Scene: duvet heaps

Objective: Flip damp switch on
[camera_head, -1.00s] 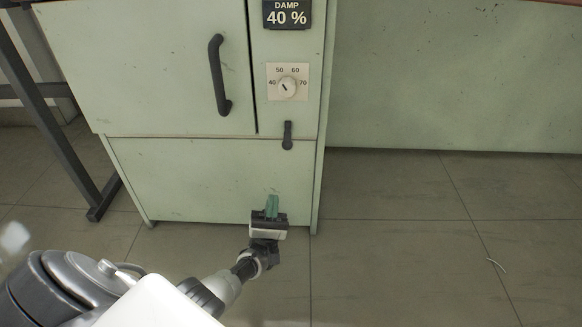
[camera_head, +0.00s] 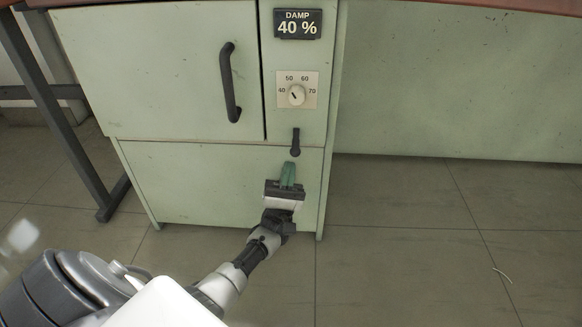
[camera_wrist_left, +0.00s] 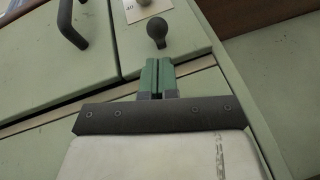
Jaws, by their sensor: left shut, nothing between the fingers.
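The damp switch looks to be the small black lever (camera_head: 295,142) on the pale green cabinet, below the dial. Its rounded knob end shows in the left wrist view (camera_wrist_left: 157,30), just beyond my fingertips. In the head view the lever hangs pointing down. My left gripper (camera_head: 288,172) is shut and empty, its green fingers (camera_wrist_left: 157,76) pointing up at the lever from just below. A small gap shows between fingertips and lever; I cannot tell the depth. My right gripper is not in view.
A display (camera_head: 298,24) reads DAMP 40 %. A white dial (camera_head: 297,95) marked 40 to 70 sits above the lever. A black door handle (camera_head: 230,82) is to the left. A dark table leg (camera_head: 62,120) stands at far left.

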